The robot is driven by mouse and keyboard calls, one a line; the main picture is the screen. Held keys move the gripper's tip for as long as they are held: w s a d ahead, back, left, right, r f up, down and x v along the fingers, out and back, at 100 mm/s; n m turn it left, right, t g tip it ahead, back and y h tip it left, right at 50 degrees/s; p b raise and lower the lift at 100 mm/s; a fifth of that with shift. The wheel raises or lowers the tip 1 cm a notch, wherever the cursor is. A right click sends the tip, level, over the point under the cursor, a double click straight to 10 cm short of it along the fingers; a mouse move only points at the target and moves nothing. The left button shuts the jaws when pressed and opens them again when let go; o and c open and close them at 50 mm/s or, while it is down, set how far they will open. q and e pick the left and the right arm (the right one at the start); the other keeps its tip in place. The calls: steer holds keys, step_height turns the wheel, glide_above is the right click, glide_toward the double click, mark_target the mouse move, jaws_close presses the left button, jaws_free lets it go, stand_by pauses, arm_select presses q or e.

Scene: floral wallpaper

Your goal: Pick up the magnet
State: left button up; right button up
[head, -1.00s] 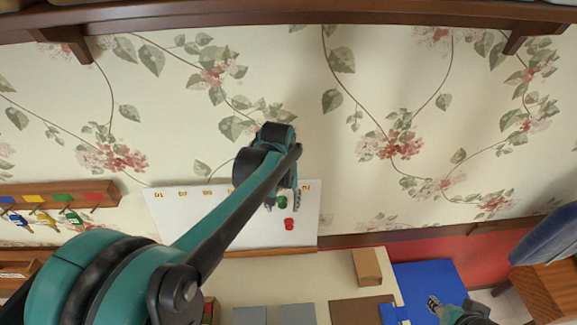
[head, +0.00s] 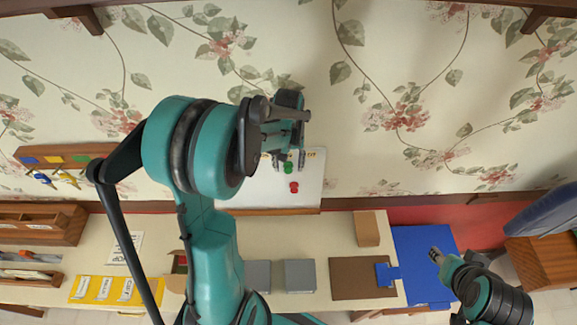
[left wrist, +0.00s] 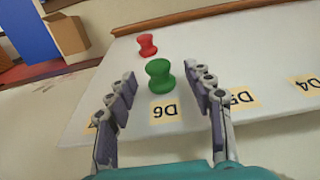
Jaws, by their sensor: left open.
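A green magnet (left wrist: 160,76) stands on the white board (left wrist: 265,70) beside the D6 label in the left wrist view. It also shows in the head view (head: 288,168). A red magnet (left wrist: 147,45) is on the same board, farther from my gripper; the head view shows it too (head: 294,187). My left gripper (left wrist: 168,90) is open, its fingers on either side of the green magnet with gaps between. In the head view my left gripper (head: 290,158) is over the board's upper right part. My right gripper (head: 436,256) is over the blue mat; its jaw state is unclear.
The board hangs on the floral wall above a long bench (head: 330,228). A wooden rack (head: 65,156) with coloured labels is on the wall at left.

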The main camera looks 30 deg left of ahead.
arm_select(q)
steer(key=c, duration=1)
steer(key=shift+r, duration=0.1)
